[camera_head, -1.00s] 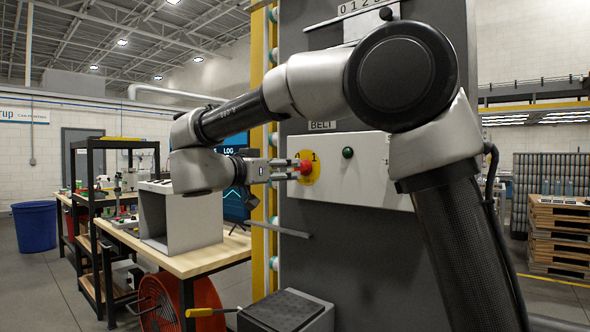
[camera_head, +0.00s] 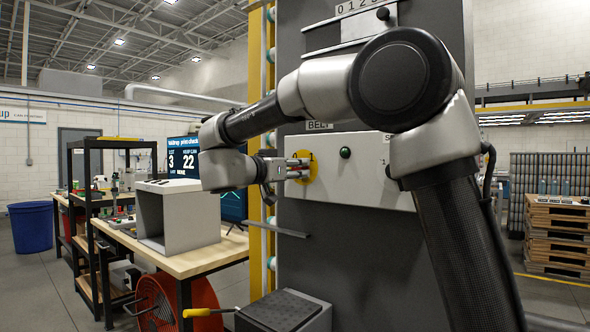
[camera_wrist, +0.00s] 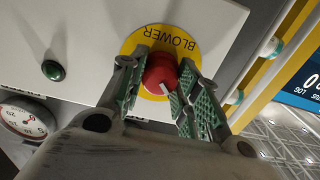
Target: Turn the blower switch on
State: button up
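The blower switch is a red knob (camera_wrist: 160,75) with a white mark on a yellow disc (camera_wrist: 188,35) lettered BLOWER, on a light panel. The white mark points to the lower right in the wrist view. My gripper (camera_wrist: 165,80) has its green-padded fingers on either side of the knob, very close to it. I cannot tell whether both fingers press on it. In the head view, my gripper (camera_head: 300,168) reaches the panel from the left, and its fingers mostly cover the knob in front of the yellow disc (camera_head: 311,160).
A green button (camera_head: 345,152) sits right of the switch on the control panel (camera_head: 362,172). A dial gauge (camera_wrist: 25,120) shows in the wrist view. A grey box (camera_head: 178,215) stands on the wooden table (camera_head: 190,262) at left. A yellow-handled lever (camera_head: 205,312) is low in front.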

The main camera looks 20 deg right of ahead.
jog(key=shift+m, duration=0.4)
jog(key=m, duration=0.8)
jog(key=shift+m, duration=0.3)
jog(key=m, duration=0.4)
jog(key=shift+m, duration=2.2)
jog(key=shift+f, duration=0.1)
jog(key=o, duration=1.1)
jog(key=shift+c, duration=0.2)
jog(key=shift+s+a, duration=0.1)
jog(key=shift+a, duration=0.05)
